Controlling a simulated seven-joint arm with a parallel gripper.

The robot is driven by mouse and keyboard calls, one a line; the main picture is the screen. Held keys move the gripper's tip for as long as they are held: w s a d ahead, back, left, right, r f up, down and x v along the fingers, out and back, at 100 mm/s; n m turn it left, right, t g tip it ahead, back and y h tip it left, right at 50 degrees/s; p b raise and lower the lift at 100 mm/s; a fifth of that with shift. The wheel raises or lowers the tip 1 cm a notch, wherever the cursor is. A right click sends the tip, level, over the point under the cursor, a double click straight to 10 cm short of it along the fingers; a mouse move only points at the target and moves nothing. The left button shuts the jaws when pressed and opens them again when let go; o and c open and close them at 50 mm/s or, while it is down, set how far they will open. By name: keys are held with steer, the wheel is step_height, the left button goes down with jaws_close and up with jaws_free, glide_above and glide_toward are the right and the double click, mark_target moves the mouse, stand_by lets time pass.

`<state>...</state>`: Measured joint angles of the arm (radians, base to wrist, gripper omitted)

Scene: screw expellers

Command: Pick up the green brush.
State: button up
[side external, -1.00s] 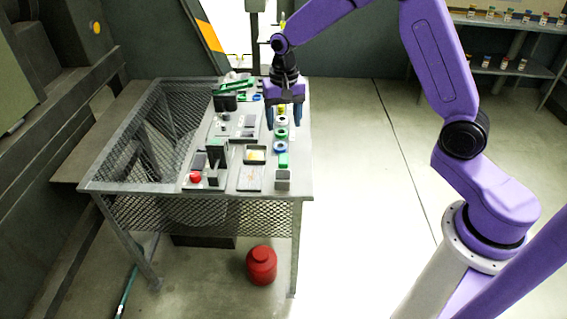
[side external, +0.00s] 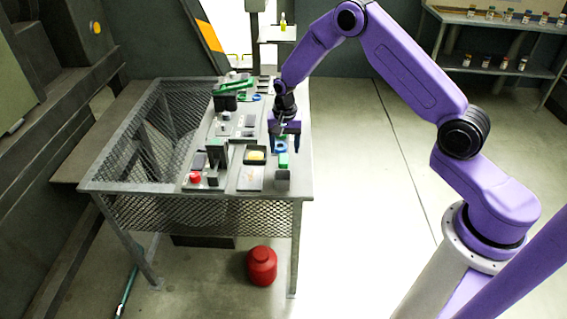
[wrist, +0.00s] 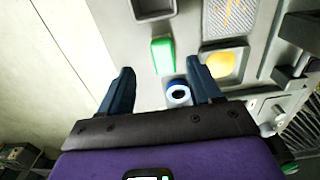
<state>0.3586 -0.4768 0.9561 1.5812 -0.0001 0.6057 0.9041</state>
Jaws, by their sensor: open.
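The green brush (side external: 283,160) appears as a small green block with a pale edge, lying on the right side of the table near its front. In the wrist view the green brush (wrist: 163,56) lies just beyond my fingertips, between their lines. My gripper (side external: 284,146) points down over the table's right side, just behind the brush in the side view. In the wrist view my gripper (wrist: 160,70) has its two dark blue fingers spread apart with nothing held. Its height above the table is hard to tell.
A blue ring-shaped item (wrist: 178,94) sits by my right finger. A dark tray with yellow contents (wrist: 222,64) is to the brush's right. A grey open box (wrist: 153,8) lies beyond it. A red button (side external: 195,177) and dark upright fixture stand further left.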

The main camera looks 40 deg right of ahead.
mark_target(283, 159)
steer(key=shift+w+f, duration=0.15)
steer(key=shift+f, duration=1.6)
steer(key=shift+w+f, duration=0.15)
steer(key=shift+f, duration=1.55)
steer(key=c, duration=1.1)
steer(key=shift+c, duration=0.2)
